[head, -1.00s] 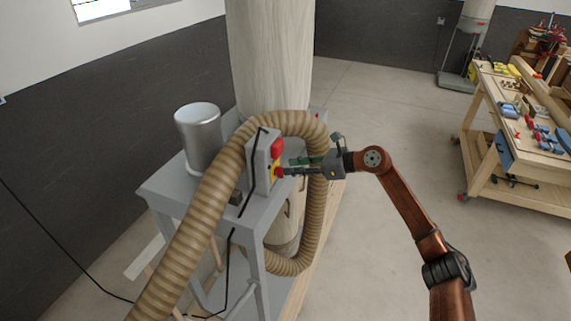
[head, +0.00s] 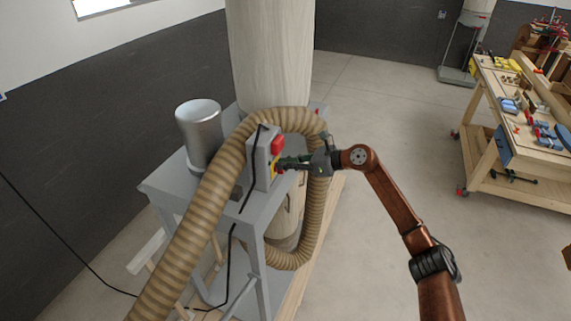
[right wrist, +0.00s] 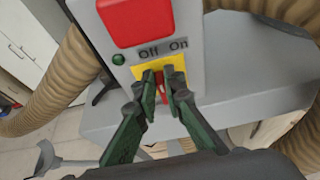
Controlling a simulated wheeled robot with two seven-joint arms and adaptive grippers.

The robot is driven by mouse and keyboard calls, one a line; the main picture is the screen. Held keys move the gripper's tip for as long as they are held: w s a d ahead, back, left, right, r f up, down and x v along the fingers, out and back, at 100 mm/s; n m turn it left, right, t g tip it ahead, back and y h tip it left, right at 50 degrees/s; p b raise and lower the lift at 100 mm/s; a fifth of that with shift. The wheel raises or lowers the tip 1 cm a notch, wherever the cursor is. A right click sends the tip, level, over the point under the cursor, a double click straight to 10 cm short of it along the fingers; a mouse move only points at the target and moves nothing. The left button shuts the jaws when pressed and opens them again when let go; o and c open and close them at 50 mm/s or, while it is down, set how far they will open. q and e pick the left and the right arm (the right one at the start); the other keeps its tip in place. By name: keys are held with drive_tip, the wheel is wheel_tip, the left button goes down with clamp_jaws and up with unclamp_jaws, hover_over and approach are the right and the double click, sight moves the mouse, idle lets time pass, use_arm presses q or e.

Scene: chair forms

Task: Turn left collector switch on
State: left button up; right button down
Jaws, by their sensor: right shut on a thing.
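The left collector's grey switch box (head: 261,158) is mounted on its grey stand. In the right wrist view the box (right wrist: 190,22) carries a large red cover (right wrist: 135,18), "Off" and "On" lettering, and a small green round spot (right wrist: 118,59). Below the lettering is a yellow plate (right wrist: 175,61) with a small red switch (right wrist: 160,88), mostly hidden by the fingers. My right gripper (head: 281,164) is at the front of the box. Its green fingers (right wrist: 166,74) are close together, shut on the red switch at the yellow plate. My left gripper is not in view.
A silver motor cylinder (head: 200,135) and a large pale filter bag (head: 268,50) stand behind. A wooden workbench (head: 478,140) is at the right. The floor (head: 370,110) between is clear.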

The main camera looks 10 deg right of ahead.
idle(0.5)
drive_tip(key=shift+w+d+f+m+g+y+b, duration=0.25)
drive_tip(key=shift+w+f+m+g+y+b, duration=0.35)
drive_tip(key=shift+m+y+b, duration=1.15)
drive_tip(key=shift+w+d+f+m+g+y+b, duration=0.25)
drive_tip(key=shift+m+g+b, duration=0.7)
drive_tip(key=shift+m, duration=1.7)
drive_tip(key=shift+w+d+f+m+g+y+b, duration=0.3)
drive_tip(key=shift+f+m+g+y+b, duration=0.3)
drive_tip(key=shift+m+y+b, duration=1.2)
drive_tip(key=shift+m+h, duration=0.6)
drive_tip(key=c, duration=2)
unclamp_jaws()
